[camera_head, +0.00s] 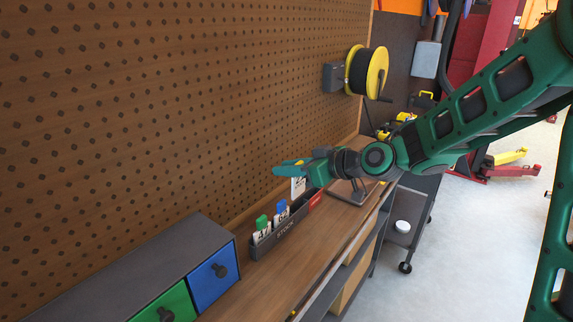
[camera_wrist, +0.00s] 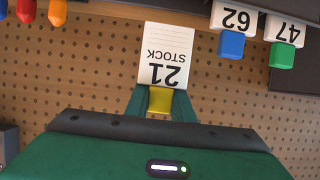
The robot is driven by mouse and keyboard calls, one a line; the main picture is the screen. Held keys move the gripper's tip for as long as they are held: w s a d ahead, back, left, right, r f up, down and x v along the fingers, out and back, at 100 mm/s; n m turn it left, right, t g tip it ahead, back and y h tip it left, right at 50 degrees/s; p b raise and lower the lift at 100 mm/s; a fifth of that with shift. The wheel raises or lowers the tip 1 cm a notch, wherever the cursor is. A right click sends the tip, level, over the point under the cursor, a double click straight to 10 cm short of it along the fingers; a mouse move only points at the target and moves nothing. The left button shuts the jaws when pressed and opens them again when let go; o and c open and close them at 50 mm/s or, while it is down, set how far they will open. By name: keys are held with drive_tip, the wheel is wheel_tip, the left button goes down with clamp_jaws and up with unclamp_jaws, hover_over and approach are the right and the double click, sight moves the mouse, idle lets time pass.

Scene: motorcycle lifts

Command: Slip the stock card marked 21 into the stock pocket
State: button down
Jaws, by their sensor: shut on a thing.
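The white stock card marked 21 (camera_wrist: 165,55) is held by its yellow tab between the fingers of my gripper (camera_wrist: 160,101). In the wrist view its print appears upside down. In the head view my gripper (camera_head: 290,168) is above the bench, and the card (camera_head: 298,187) hangs below it, above the far part of the dark stock pocket (camera_head: 284,234). Cards 47 (camera_head: 262,233) with a green tab and 62 (camera_head: 282,213) with a blue tab stand in the pocket's near part. Whether the held card's lower edge touches the pocket is unclear.
A grey cabinet with blue (camera_head: 213,277) and green (camera_head: 168,307) drawers stands nearer on the bench. A pegboard wall (camera_head: 180,100) rises behind, carrying a yellow reel (camera_head: 368,73). Red and orange objects (camera_wrist: 57,12) show at the wrist view's upper left.

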drive_tip(key=shift+f, duration=3.05)
drive_tip(key=shift+f, duration=0.1)
drive_tip(key=c, duration=1.5)
unclamp_jaws()
drive_tip(key=shift+o, duration=0.2)
drive_tip(key=v, duration=1)
drive_tip(key=shift+s+d, duration=0.2)
drive_tip(key=shift+d, duration=0.05)
